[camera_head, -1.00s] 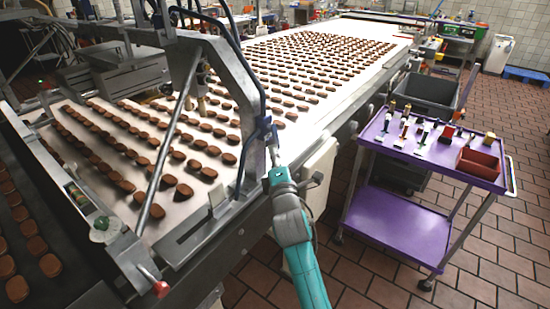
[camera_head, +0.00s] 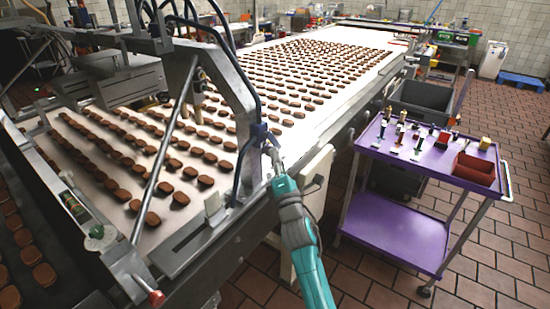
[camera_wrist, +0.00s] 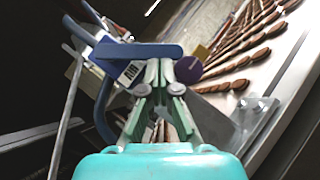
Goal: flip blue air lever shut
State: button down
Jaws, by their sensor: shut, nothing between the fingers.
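In the head view the blue valve (camera_head: 259,132) is small, on the machine frame's near side. My gripper (camera_wrist: 159,70) is shut and empty. Its fingertips are just below the lever's bar in the wrist view, right of the label. I cannot tell whether they touch the lever. In the head view my gripper (camera_head: 269,148) is right at the valve and partly covers it.
A blue hose (camera_wrist: 103,105) runs beside the lever, and a purple round knob (camera_wrist: 188,69) sits right of it. The conveyor (camera_head: 325,100) carries rows of brown sandwiches. A purple cart (camera_head: 400,228) stands to the right. Tiled floor is open beyond it.

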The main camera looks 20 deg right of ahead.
aim_at(279, 145)
jog(key=shift+w+d+n+t+y, duration=0.2)
jog(key=shift+d+n+t+y, duration=0.1)
jog(key=shift+n+y, duration=0.15)
jog(key=n+y, duration=0.1)
jog(key=n, duration=0.1)
jog(key=w+d+n+t+y, duration=0.1)
jog(key=n+y, duration=0.1)
jog(key=r+n+y, duration=0.1)
jog(key=n, duration=0.1)
jog(key=shift+w+d+y, duration=0.15)
jog(key=shift+d+y, duration=0.2)
jog(key=shift+d, duration=0.05)
jog(key=n+y, duration=0.3)
jog(key=w+d+r+n+g+y, duration=0.1)
jog(key=n+y, duration=0.2)
jog(key=n, duration=0.1)
jog(key=r+n+y, duration=0.1)
jog(key=n+y, duration=0.2)
jog(key=shift+w+d+r+g, duration=0.2)
jog(key=shift+d+g, duration=0.1)
jog(key=shift+d, duration=0.1)
jog(key=shift+r, duration=0.1)
